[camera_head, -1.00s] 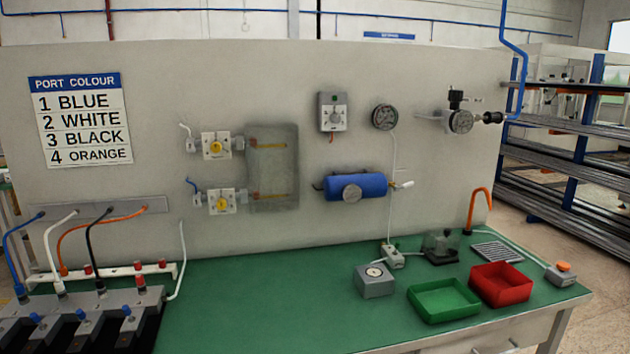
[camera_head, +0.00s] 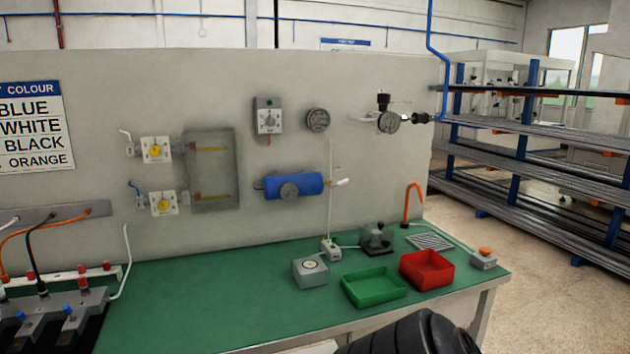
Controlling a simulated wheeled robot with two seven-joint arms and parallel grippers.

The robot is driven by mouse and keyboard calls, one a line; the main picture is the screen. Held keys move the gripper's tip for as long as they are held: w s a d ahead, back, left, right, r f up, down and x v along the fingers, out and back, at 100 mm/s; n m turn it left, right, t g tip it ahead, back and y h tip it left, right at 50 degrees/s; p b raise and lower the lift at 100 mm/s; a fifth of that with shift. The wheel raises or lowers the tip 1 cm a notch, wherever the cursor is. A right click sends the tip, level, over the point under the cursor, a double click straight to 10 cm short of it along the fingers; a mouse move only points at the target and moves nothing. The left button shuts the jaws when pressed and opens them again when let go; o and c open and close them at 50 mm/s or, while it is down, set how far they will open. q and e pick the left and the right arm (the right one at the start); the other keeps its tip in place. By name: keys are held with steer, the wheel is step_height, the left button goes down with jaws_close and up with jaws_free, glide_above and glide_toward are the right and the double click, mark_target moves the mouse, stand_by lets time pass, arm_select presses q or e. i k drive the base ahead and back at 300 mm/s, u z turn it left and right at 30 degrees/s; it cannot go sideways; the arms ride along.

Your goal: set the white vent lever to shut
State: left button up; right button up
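The white vent lever (camera_head: 341,182) is small and sits at the right end of the blue tank (camera_head: 294,186) on the grey panel. It points right and tilts slightly up, roughly in line with the tank. It is too small to tell its exact setting. A brass-coloured fitting shows between tank and lever. Neither gripper is in view. A black rounded part at the bottom edge looks like one of my arm links, well below the lever, with no fingers showing.
The green bench (camera_head: 220,300) stands below the panel. On it are a green tray (camera_head: 374,301), a red tray (camera_head: 427,284), a grey dial box (camera_head: 310,273) and an orange hook (camera_head: 406,203). A round gauge (camera_head: 317,120) hangs above the tank. A rack (camera_head: 520,150) stands at right.

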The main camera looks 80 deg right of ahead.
mark_target(341, 182)
steer(key=k, duration=0.95)
steer(key=z, duration=0.45)
